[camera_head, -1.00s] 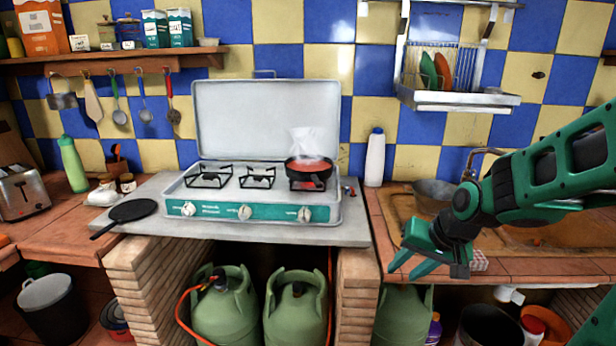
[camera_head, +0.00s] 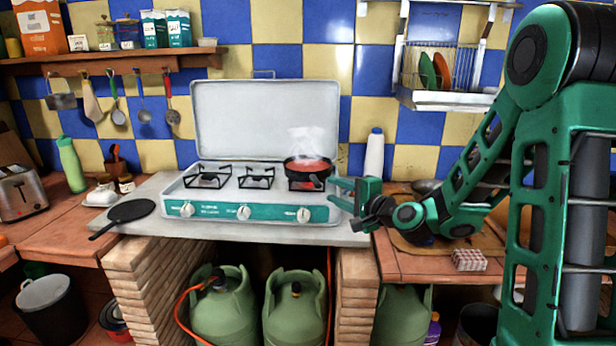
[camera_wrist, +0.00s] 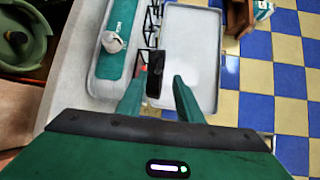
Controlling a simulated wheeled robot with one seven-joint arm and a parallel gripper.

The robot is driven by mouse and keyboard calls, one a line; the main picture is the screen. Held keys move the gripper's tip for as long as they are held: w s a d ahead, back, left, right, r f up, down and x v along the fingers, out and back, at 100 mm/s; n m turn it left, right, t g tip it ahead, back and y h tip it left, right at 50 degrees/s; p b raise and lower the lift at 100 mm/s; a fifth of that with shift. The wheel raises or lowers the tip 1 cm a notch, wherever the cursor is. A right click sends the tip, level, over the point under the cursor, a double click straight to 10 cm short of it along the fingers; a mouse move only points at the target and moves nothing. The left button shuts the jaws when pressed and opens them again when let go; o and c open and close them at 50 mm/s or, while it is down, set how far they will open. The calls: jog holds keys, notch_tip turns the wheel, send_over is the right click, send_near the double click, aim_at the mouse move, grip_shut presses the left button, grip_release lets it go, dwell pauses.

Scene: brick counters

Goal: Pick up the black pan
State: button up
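A black pan (camera_head: 308,168) with red contents and steam above it sits on the right burner of the white and teal stove (camera_head: 190,213). Its short dark handle (camera_head: 318,182) points to the front right. My green gripper (camera_head: 336,191) is at the right end of the stove, just right of the handle, fingers pointing left. In the wrist view the fingers of my gripper (camera_wrist: 158,92) are spread apart. A dark bar (camera_wrist: 155,70), apparently the handle, shows between and ahead of them; contact cannot be told. A flat black pan (camera_head: 131,211) lies left of the stove.
The raised stove lid (camera_head: 265,120) stands behind the burners. A white bottle (camera_head: 374,154) stands behind my gripper. A red-checked box (camera_head: 469,260) lies on the right counter below my arm. Utensils hang at the left wall.

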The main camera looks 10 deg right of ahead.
jog(key=x, duration=0.6)
jog(key=shift+w, duration=0.4)
jog(key=shift+f, duration=0.1)
grip_shut()
jog(key=shift+f, duration=0.1)
dwell(0.9)
